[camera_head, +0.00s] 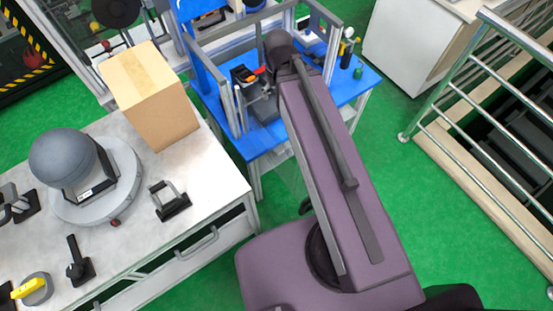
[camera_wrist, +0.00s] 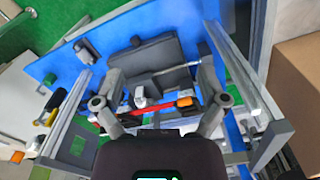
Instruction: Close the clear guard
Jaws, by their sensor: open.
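The drop tower's metal frame (camera_head: 237,112) stands on a blue table (camera_head: 362,82). Its frame also shows in the wrist view (camera_wrist: 245,75), with the blue base (camera_wrist: 105,45) below. The clear guard is hard to make out; a faint see-through patch shows below the table's near edge, partly behind my arm, and I cannot tell its exact position. My gripper (camera_wrist: 160,80) is open and empty, its fingers spread above the dark fixture (camera_wrist: 150,62) inside the frame. In the head view my arm reaches over the near side of the frame and largely hides the gripper.
A cardboard box (camera_head: 165,115) stands on the workbench (camera_head: 135,235) at left, near a grey dome (camera_head: 62,158) and several handles. A railing (camera_head: 440,115) stands at right. Green floor is clear between.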

